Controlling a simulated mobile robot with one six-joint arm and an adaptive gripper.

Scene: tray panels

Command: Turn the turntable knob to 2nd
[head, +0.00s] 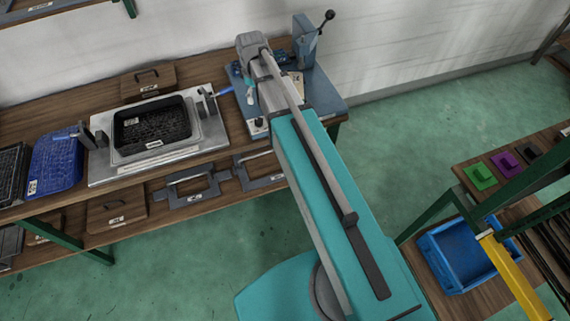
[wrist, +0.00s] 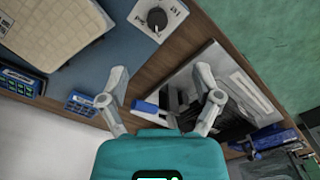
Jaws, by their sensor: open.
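The turntable knob (wrist: 157,18) is a round black dial with a light pointer line on a white plate with small markings, at the top of the wrist view. The markings are too small to read for certain. In the head view a small dark knob (head: 258,123) shows at the front left corner of the blue-grey station, beside my arm. My gripper (wrist: 161,73) is open and empty, its two fingers spread. In the wrist picture the knob lies above the gap between the fingertips, apart from them. In the head view my arm mostly hides the gripper.
A metal plate with a black tray (head: 152,152) stands on the bench left of the station, beside a blue tray (head: 55,163). A lever press (head: 305,42) stands at the back of the station. A blue crate (head: 455,258) is at right. Green floor lies between.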

